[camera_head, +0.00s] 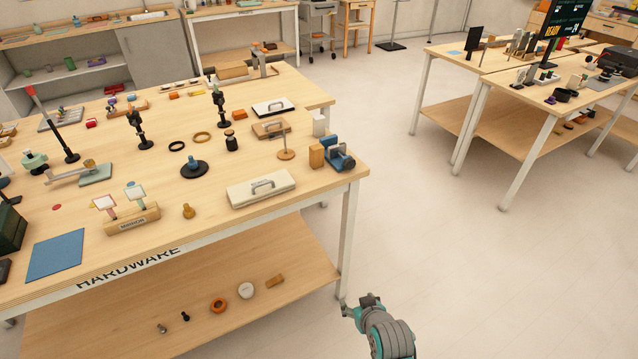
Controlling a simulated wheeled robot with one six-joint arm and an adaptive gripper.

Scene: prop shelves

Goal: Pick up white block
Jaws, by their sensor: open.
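My gripper (356,304) is at the bottom of the view, right of the table's front right leg. It is open, seen small and from behind, with nothing visible in it. It is well away from the white block, over the floor in the picture.
A thin stand with a round base (286,154) is left of the tan block. The lower shelf (120,325) holds several small parts. Open floor (450,260) lies to the right, before other tables.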

